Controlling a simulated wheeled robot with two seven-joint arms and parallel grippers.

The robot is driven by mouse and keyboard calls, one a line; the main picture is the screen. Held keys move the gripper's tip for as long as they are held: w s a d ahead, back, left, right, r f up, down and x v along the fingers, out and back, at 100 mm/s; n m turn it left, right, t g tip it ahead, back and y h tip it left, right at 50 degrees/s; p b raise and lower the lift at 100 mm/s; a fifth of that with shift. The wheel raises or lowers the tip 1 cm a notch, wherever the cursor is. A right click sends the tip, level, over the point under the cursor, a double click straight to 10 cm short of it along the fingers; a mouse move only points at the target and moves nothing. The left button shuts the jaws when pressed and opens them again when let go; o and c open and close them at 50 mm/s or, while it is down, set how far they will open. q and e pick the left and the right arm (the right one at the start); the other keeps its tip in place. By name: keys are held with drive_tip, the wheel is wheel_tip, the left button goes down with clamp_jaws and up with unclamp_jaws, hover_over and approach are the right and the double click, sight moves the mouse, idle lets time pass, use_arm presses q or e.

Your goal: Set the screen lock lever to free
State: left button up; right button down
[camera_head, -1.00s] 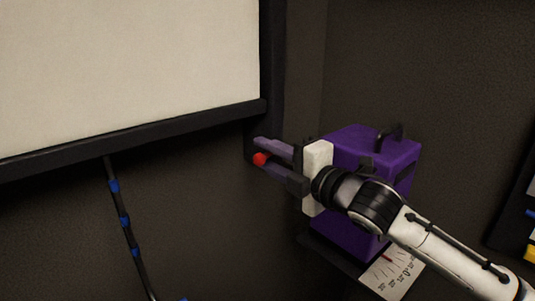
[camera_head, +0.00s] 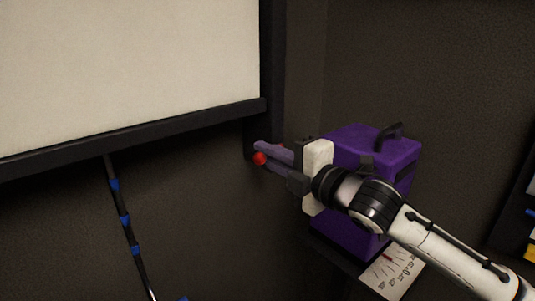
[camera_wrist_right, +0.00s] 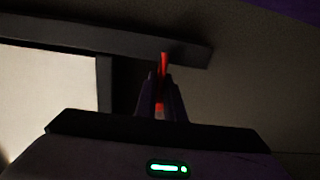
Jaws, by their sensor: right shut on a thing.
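The screen lock lever is red. Its round knob (camera_head: 260,158) shows at the tips of my right gripper (camera_head: 270,155), just below the screen's lower right corner. In the right wrist view the red lever (camera_wrist_right: 164,64) stands between the closed fingers of the right gripper (camera_wrist_right: 161,95), with part of it sticking out past the tips. The fingers are shut on it. Most of the lever is hidden by the fingers in the head view, and any free or locked marking cannot be seen. My left gripper is not in view.
The pale screen (camera_head: 130,70) in its dark frame fills the upper left. A purple box (camera_head: 372,150) with a dark handle stands behind my right arm. A white card with a scale (camera_head: 393,272) lies below it. A blue-banded pole (camera_head: 125,222) hangs at the left.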

idle(0.8)
drive_tip(key=n, duration=0.2)
drive_tip(key=f+n, duration=0.2)
drive_tip(key=n, duration=0.1)
drive_tip(key=shift+w+d+f+n, duration=0.1)
drive_tip(key=shift+w+d+n, duration=0.05)
drive_tip(key=shift+d+n, duration=0.15)
drive_tip(key=c, duration=1.8)
unclamp_jaws()
drive_tip(key=shift+c, duration=0.2)
